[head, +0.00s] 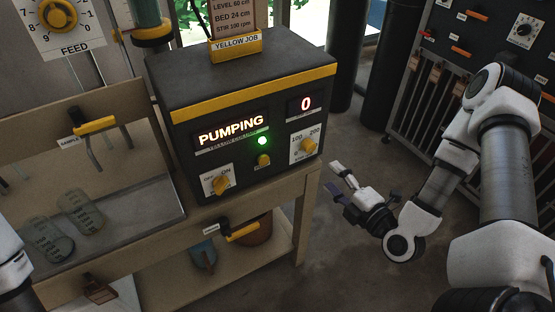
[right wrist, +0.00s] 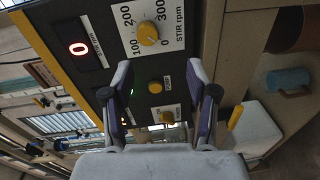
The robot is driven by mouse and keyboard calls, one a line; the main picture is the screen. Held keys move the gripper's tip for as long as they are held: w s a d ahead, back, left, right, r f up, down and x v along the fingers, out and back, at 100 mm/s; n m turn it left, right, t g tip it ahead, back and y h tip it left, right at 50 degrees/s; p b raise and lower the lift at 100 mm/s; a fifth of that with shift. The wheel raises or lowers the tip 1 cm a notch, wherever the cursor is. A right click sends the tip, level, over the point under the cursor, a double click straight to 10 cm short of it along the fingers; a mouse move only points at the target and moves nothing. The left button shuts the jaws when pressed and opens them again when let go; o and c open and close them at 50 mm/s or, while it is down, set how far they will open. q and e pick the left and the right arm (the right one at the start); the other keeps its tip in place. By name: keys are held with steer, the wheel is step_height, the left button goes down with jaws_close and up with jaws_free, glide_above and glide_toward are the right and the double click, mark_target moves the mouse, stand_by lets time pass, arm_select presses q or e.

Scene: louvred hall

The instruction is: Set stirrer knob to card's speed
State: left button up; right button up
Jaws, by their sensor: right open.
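The stirrer knob (head: 307,145) is a yellow knob on a white dial at the right of the dark control box (head: 185,120). In the right wrist view, the stirrer knob (right wrist: 148,35) sits on a dial marked "STIR rpm" from 0 to 300. The speed display (head: 306,104) reads 0. The card (head: 231,18), above the yellow holder, reads "STIR 180 rpm". My right gripper (head: 338,178) is open and empty, to the right of the box and apart from the knob; its fingers show in the right wrist view (right wrist: 160,85). My left gripper is out of view.
The "PUMPING" display (head: 230,130) and a green lamp (head: 262,141) are lit. A yellow button (head: 263,160) and an OFF/ON knob (head: 221,184) sit near the stirrer dial. The bench (head: 300,200) carries the box. Floor space right of the bench is open.

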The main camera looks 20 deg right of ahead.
mark_target(311, 149)
steer(key=shift+n+t, duration=0.4)
steer(key=shift+t, duration=0.1)
steer(key=w+b, duration=0.2)
steer(key=w, duration=0.1)
steer(key=w+b, duration=0.6)
steer(key=shift+w+a+r, duration=0.3)
steer(key=shift+r, duration=0.2)
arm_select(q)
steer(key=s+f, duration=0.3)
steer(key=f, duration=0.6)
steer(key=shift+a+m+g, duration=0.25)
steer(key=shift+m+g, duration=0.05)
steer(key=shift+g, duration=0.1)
arm_select(e)
steer(key=shift+w, duration=0.25)
